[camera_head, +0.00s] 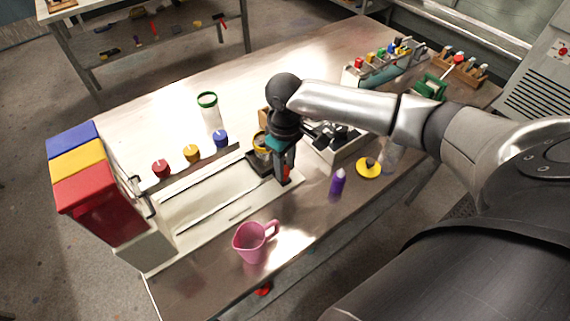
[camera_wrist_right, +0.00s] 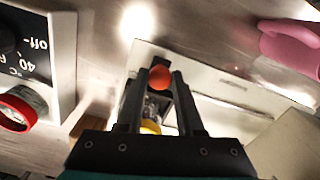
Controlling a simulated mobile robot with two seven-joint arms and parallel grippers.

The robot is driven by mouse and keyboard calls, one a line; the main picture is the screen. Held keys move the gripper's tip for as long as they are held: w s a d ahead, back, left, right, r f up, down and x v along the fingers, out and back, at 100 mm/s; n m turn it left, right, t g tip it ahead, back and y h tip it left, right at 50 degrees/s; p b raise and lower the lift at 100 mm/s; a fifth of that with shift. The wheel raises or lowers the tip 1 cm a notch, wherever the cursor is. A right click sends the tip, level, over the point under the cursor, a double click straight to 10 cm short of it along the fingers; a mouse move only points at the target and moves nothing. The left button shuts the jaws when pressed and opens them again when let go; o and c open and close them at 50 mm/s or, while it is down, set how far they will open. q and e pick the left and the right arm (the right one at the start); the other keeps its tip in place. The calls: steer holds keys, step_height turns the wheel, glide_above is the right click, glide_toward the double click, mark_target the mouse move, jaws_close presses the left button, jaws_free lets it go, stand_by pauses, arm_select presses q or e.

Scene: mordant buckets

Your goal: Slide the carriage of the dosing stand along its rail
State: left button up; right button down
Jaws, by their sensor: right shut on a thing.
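The dosing stand has a pale base (camera_head: 190,215) with a long rail running from the coloured hoppers at the left to my right gripper. Its dark carriage (camera_head: 259,163) is at the right end of the rail and carries a yellow-rimmed cup (camera_head: 262,145). My right gripper (camera_head: 285,176) points down at the carriage's front side. It is shut on the carriage's red knob (camera_wrist_right: 160,77), which shows between the fingers in the wrist view (camera_wrist_right: 158,95). The arm and gripper partly hide the carriage. My left gripper is not in view.
Blue, yellow and red hoppers (camera_head: 95,192) stand at the left end. A pink jug (camera_head: 250,243) stands in front of the rail. A purple bottle (camera_head: 338,181) and yellow disc (camera_head: 368,168) are to the right. A green-rimmed white cylinder (camera_head: 210,114) is behind.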

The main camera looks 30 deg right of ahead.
stand_by(0.7)
steer(key=shift+a+r+p, duration=0.15)
steer(key=shift+a+p, duration=0.35)
steer(key=shift+p, duration=0.1)
steer(key=a+p, duration=0.2)
steer(key=a, duration=0.1)
steer(key=a+p, duration=0.2)
steer(key=a, duration=0.1)
steer(key=a+p, duration=0.2)
steer(key=shift+s+a, duration=0.35)
steer(key=shift+a, duration=0.45)
steer(key=c, duration=0.5)
jaws_free()
steer(key=shift+d, duration=0.1)
steer(key=shift+c, duration=0.2)
